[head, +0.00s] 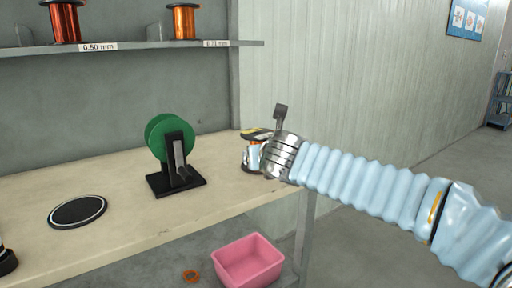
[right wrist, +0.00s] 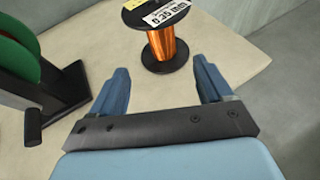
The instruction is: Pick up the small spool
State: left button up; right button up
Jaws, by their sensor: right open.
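The small spool (right wrist: 162,42) has copper-coloured wire, black flanges and a white and yellow label on top. It stands upright on the bench's right end. In the head view the small spool (head: 257,133) is partly hidden behind my right gripper. My right gripper (right wrist: 161,78) is open and empty. In the right wrist view its two blue fingers point toward the spool, with the spool just beyond the fingertips and roughly between them. In the head view my right gripper (head: 258,158) overlaps the spool; contact cannot be told. My left gripper is not in view.
A green wheel on a black stand with a crank (head: 176,184) is on the bench (head: 125,235), left of the spool. A round black disc (head: 77,212) lies further left. A shelf (head: 140,46) holds larger copper spools. A pink bin (head: 248,262) is on the floor.

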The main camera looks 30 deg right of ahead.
aim_at(255, 135)
jog(key=x, duration=1.3)
jog(key=shift+d+r, duration=0.1)
jog(key=shift+d, duration=0.1)
jog(key=shift+s, duration=0.1)
jog(key=c, duration=1.2)
jog(key=shift+r, duration=0.1)
jog(key=shift+c, duration=0.2)
